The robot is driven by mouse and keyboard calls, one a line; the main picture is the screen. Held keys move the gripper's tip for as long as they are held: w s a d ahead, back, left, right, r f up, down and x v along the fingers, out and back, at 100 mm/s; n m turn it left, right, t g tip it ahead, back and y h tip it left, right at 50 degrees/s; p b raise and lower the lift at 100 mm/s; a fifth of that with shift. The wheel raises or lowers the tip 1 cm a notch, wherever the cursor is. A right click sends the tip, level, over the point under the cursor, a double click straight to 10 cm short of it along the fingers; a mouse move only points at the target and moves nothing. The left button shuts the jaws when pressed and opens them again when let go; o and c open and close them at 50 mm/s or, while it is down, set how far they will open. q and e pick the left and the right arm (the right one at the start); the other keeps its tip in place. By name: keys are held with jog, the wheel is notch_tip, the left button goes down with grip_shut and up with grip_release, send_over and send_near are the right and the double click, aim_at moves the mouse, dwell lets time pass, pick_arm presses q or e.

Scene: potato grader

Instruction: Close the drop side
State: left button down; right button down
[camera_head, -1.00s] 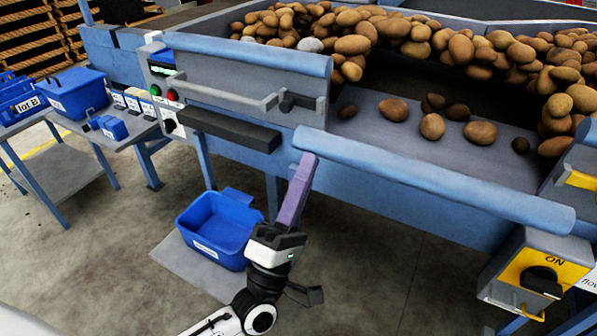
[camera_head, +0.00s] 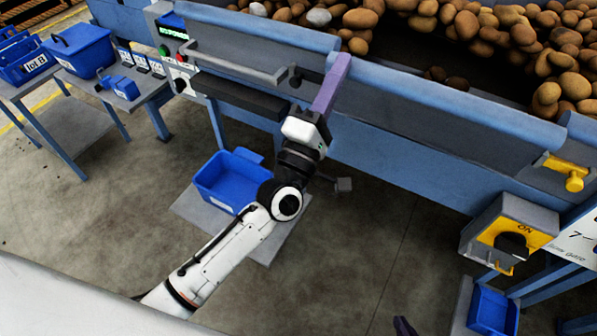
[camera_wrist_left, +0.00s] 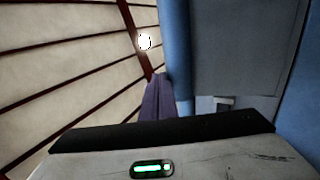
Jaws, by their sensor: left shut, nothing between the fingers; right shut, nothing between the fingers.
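The drop side (camera_head: 430,145) is a blue-grey panel with a padded blue top rail (camera_head: 450,99). In the head view it stands raised, its rail roughly in line with the fixed rail to its left; whether it is fully flush I cannot tell. My left gripper (camera_head: 340,66) has purple fingers, shut and empty, at the rail's left end, reaching up from outside. In the left wrist view the fingers (camera_wrist_left: 158,95) lie beside a blue rail (camera_wrist_left: 176,50); contact is unclear. Only a dark purple tip of my right gripper (camera_head: 403,326) shows at the bottom edge, shut.
Potatoes (camera_head: 470,25) lie behind the drop side. A grey handle bar (camera_head: 235,62) is left of it and a yellow catch (camera_head: 567,172) right of it. A switch box (camera_head: 510,230) juts out at right.

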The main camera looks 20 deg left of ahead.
pick_arm(q)
jog(key=shift+f+x, duration=0.25)
jog(key=shift+x, duration=1.5)
jog(key=shift+w, duration=0.2)
jog(key=shift+s, duration=0.1)
